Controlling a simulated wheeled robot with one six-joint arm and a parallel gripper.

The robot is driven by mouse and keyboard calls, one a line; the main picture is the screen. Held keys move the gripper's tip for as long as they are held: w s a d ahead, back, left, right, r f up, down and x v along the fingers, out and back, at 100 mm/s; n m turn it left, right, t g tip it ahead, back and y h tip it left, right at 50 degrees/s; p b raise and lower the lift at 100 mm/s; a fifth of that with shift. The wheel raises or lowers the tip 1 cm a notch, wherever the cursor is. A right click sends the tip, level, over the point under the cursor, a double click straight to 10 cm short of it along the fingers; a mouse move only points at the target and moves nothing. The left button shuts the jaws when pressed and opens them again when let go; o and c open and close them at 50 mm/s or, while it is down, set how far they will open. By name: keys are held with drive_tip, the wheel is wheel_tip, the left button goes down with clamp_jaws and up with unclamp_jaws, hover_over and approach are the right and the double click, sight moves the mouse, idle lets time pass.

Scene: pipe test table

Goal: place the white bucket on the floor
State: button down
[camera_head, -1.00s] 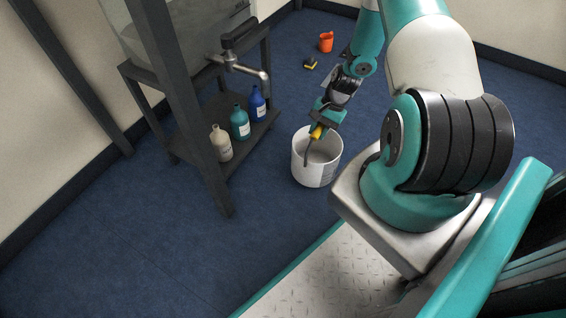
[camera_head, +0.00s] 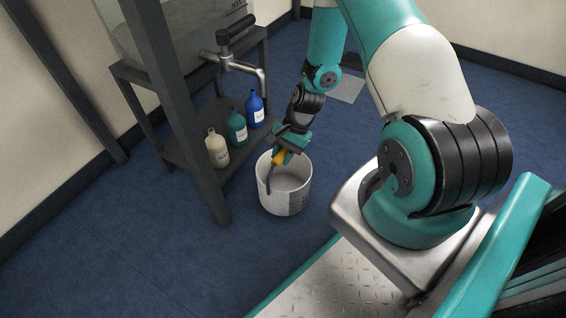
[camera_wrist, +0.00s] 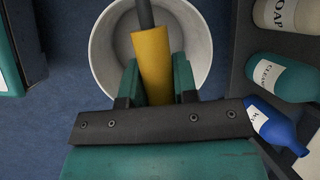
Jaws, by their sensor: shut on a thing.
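The white bucket (camera_head: 286,201) is upright beside the low shelf in the head view. A grey label or print shows on its side. I cannot tell whether its base touches the floor or hangs just above it. My gripper (camera_head: 281,155) is over the bucket's far rim, shut on the yellow grip (camera_wrist: 153,65) of its dark handle. In the wrist view the bucket's round opening (camera_wrist: 190,30) lies behind my gripper (camera_wrist: 156,62), and the bucket looks empty where visible. The blue floor (camera_head: 110,250) surrounds it.
A dark metal stand (camera_head: 206,180) carries a tank with a tap (camera_head: 233,63) jutting out above. Its low shelf holds a cream bottle (camera_head: 217,150), a teal bottle (camera_head: 237,130) and a blue bottle (camera_head: 255,108), close to the bucket. Floor at the lower left is clear.

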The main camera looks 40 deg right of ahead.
drive_tip(key=shift+f+b, duration=1.05)
drive_tip(key=shift+f, duration=0.55)
drive_tip(key=c, duration=0.9)
unclamp_jaws()
drive_tip(key=shift+f, duration=0.1)
drive_tip(key=p+v, duration=0.7)
drive_tip(key=v, duration=0.5)
